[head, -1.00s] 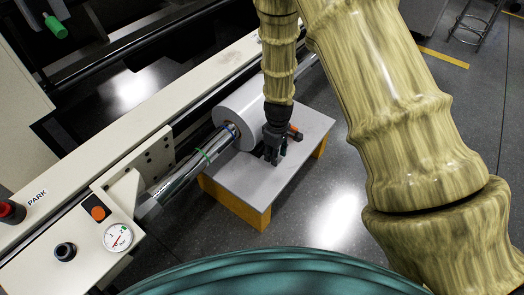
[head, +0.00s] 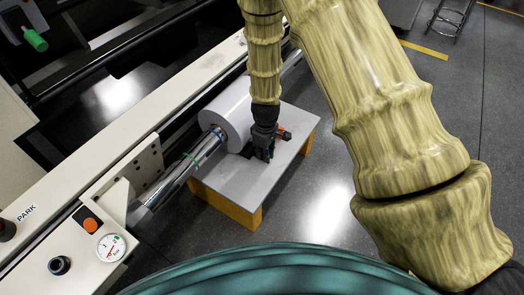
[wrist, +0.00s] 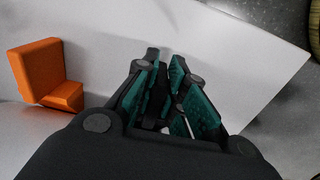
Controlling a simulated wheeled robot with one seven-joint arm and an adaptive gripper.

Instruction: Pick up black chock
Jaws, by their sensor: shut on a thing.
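My gripper (head: 262,154) points down at the grey table top beside the white roll. It is shut on a dark piece, taken to be the black chock (head: 247,150), which is mostly hidden by the fingers in the head view. In the wrist view the teal-padded fingers (wrist: 166,80) are close together, and a dark part of the chock (wrist: 153,54) shows by their tips. The chock looks at or very near the table surface; I cannot tell whether it is lifted.
The white roll (head: 228,113) on its steel shaft (head: 196,162) lies just left of my gripper. An orange chock (wrist: 42,75) stands close by. The grey table (head: 222,181) on yellow legs has free room towards the front. The machine's cream rail (head: 120,165) runs along the left.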

